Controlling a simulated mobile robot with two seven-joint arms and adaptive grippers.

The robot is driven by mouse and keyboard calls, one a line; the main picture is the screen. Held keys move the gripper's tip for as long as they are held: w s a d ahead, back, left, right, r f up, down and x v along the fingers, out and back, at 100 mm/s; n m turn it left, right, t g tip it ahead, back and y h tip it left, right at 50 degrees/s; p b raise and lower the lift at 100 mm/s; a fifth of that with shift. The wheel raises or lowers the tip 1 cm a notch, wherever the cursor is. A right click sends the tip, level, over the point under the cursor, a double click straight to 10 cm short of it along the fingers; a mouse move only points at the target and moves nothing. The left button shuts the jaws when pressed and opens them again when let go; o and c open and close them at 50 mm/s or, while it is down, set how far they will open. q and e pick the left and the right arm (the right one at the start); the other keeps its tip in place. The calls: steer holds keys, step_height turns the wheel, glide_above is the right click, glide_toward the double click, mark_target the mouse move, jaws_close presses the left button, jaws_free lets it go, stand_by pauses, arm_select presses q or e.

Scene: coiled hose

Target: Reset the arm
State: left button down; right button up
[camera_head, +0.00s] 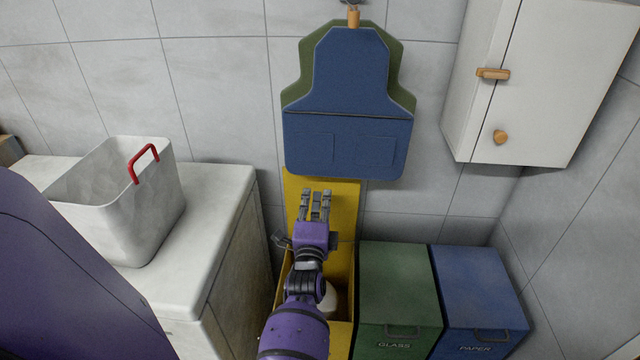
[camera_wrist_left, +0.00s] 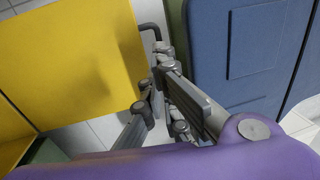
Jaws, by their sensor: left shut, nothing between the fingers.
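My left gripper (camera_head: 316,204) is purple and grey and points up toward the tiled wall, in front of the raised lid of a yellow bin. Its fingers are shut with nothing between them; they also show in the left wrist view (camera_wrist_left: 172,85). The yellow lid (camera_head: 348,200) stands open behind the gripper and fills the left of the wrist view (camera_wrist_left: 70,60), with a dark handle at its edge. My forearm crosses over the open yellow bin (camera_head: 342,340) and hides part of it. My right gripper is not in view.
A blue apron (camera_head: 350,90) hangs above the gripper. A white object (camera_head: 327,300) lies in the yellow bin. Closed green (camera_head: 395,285) and blue (camera_head: 478,285) bins stand right. A white basket (camera_head: 125,210) sits on the left counter (camera_head: 215,200). A wall cabinet (camera_head: 540,85) hangs upper right.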

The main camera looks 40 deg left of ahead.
arm_select(q)
steer(key=v, duration=0.3)
steer(key=shift+d, duration=0.1)
steer(key=shift+w, duration=0.1)
